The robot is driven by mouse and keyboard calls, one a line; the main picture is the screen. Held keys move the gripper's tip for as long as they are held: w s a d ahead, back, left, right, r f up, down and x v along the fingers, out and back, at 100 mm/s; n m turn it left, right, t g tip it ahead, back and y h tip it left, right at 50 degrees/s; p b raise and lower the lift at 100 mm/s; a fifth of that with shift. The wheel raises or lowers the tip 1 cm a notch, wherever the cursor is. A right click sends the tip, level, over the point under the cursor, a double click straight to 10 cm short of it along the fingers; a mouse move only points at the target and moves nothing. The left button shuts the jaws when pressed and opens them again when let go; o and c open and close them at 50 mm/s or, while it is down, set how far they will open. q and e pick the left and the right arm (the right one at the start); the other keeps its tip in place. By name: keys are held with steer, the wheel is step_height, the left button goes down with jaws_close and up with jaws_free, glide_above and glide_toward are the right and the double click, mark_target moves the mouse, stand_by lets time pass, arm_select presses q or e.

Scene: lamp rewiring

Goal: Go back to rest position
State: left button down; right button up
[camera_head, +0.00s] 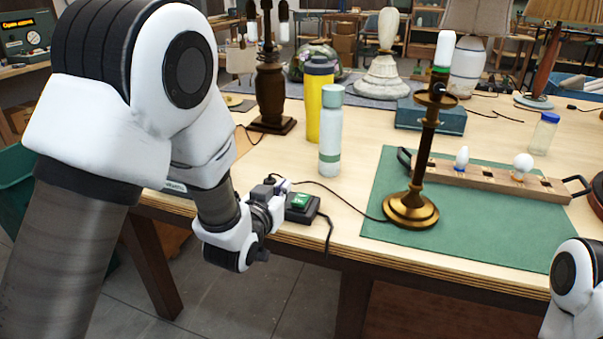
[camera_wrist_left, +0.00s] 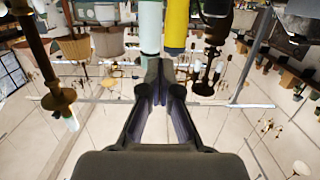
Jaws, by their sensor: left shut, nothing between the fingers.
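My left arm comes in from the left in the head view. Its gripper (camera_head: 272,186) is at the table's front edge, just left of a black box with a green button (camera_head: 300,202). In the left wrist view the two fingers (camera_wrist_left: 160,85) meet at their tips, with nothing between them. A part of my right arm shows at the lower right of the head view; its gripper is out of the picture. A brass lamp (camera_head: 421,165) stands upright on a green mat (camera_head: 385,215). A white bulb with a green band (camera_head: 445,48) sits at its top.
A white-and-green bottle (camera_head: 330,140) and a yellow bottle (camera_head: 319,100) stand behind the gripper. A wooden rack (camera_head: 490,177) with two bulbs lies on the mat. A dark lamp (camera_head: 271,95) stands farther back. Thin cables run over the table. The floor before the table looks clear.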

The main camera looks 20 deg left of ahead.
arm_select(q)
steer(key=s+a+f+n+g+p, duration=0.15)
steer(key=s+f+g, duration=0.35)
steer(key=f, duration=0.7)
steer(key=s+a+f+m+g+p, duration=0.1)
steer(key=s+f+g+p, duration=0.1)
steer(key=s+f, duration=0.75)
steer(key=s+f+g, duration=0.4)
steer(key=s+f, duration=0.2)
steer(key=s, duration=0.5)
steer(key=s+f+g+p, duration=0.1)
steer(key=s+f+g, duration=0.4)
steer(key=s, duration=0.5)
steer(key=shift+s+a+f+g, duration=0.3)
steer(key=shift+s+a+f, duration=0.05)
steer(key=shift+s+f, duration=0.1)
